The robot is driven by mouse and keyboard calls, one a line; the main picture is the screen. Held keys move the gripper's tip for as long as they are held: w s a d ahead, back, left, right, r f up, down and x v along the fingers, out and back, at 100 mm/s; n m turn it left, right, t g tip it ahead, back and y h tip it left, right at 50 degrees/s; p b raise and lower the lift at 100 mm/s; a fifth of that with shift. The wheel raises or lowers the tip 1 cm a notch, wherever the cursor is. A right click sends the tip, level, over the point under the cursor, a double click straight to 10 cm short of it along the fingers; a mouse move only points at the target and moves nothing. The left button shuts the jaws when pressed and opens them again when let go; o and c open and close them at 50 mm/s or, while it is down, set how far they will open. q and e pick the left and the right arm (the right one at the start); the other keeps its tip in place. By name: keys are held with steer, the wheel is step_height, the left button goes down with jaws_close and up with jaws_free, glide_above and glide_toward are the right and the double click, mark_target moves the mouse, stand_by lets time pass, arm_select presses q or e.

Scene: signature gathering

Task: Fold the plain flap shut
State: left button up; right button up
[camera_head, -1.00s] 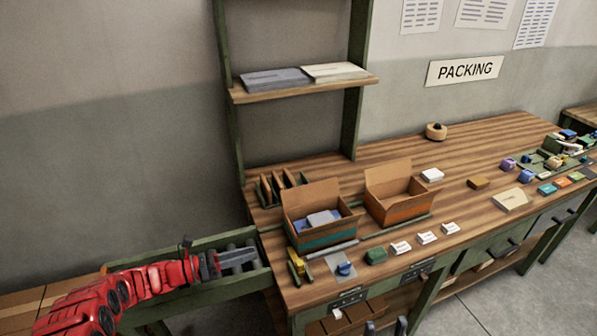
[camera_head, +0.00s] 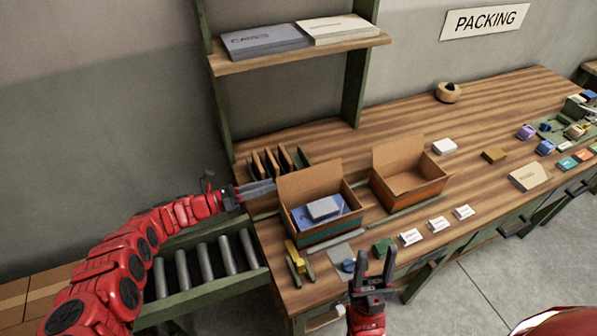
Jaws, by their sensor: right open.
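Two open cardboard boxes stand on the bench. The left box (camera_head: 332,235) has a teal band and holds a blue item (camera_head: 318,221) with a grey-white block (camera_head: 323,208) on it. Its plain brown back flap (camera_head: 308,180) stands up. The right box (camera_head: 412,196) has an orange band, looks empty, and its brown back flap (camera_head: 398,155) also stands up. My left gripper (camera_head: 258,189) is just left of the left box's raised flap; its finger gap is unclear. My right gripper (camera_head: 375,268) is open and empty in front of the boxes, near the bench's front edge.
A shelf (camera_head: 300,53) with two flat stacks hangs behind. A divider rack (camera_head: 275,162) stands behind the left box. A yellow item (camera_head: 292,254), a blue item (camera_head: 348,265), a green block (camera_head: 383,246) and white cards (camera_head: 438,223) line the front. A roller conveyor (camera_head: 205,265) is at left.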

mark_target(298, 174)
arm_select(q)
steer(key=b+x, duration=0.1)
steer(key=x, duration=0.9)
steer(key=shift+f, duration=0.2)
steer(key=shift+w+d, duration=0.15)
steer(key=shift+d, duration=0.05)
steer(key=shift+c, duration=0.3)
jaws_close()
stand_by(0.4)
